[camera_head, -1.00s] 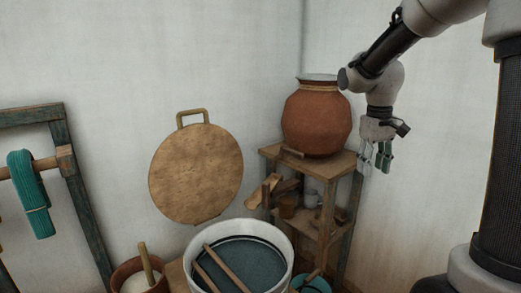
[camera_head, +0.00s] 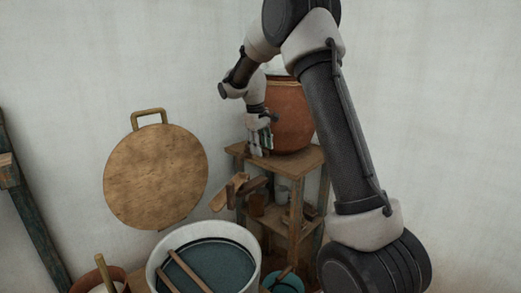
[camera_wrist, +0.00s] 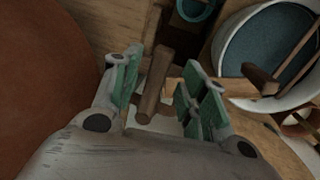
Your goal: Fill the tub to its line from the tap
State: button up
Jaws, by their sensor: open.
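The white tub (camera_head: 157,262) stands low in front of the shelf stand, holding dark blue liquid. A dark ring runs round its inner wall near the liquid's surface. It also shows at upper right in the wrist view (camera_wrist: 284,103). A brown clay pot (camera_head: 292,118) sits on the stand; its side fills the left of the wrist view (camera_wrist: 40,80). My gripper (camera_head: 261,147) is open and empty at the pot's front left. A wooden peg (camera_wrist: 156,88), perhaps the tap's handle, lies between its spread fingers in the wrist view, with no grip visible. The tap's outlet is unclear.
Two wooden sticks (camera_head: 187,272) lie across the tub. The wooden stand (camera_head: 307,160) has small jars on its lower shelf. A teal bucket (camera_head: 287,283) stands right of the tub.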

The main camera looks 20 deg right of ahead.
jog(key=shift+d+f, duration=0.2)
jog(key=shift+f, duration=0.6)
grip_shut()
jog(key=shift+s+a+m+g, duration=0.1)
jog(key=shift+a+m+g, duration=0.15)
jog(key=shift+a+m, duration=0.9)
jog(key=shift+s+a+m+g, duration=0.1)
jog(key=shift+a+m+g, duration=0.15)
jog(key=shift+a+m, duration=0.9)
jog(key=shift+d+r+m, duration=0.1)
jog(key=shift+d+m, duration=0.3)
jog(key=shift+d, duration=0.05)
grip_release()
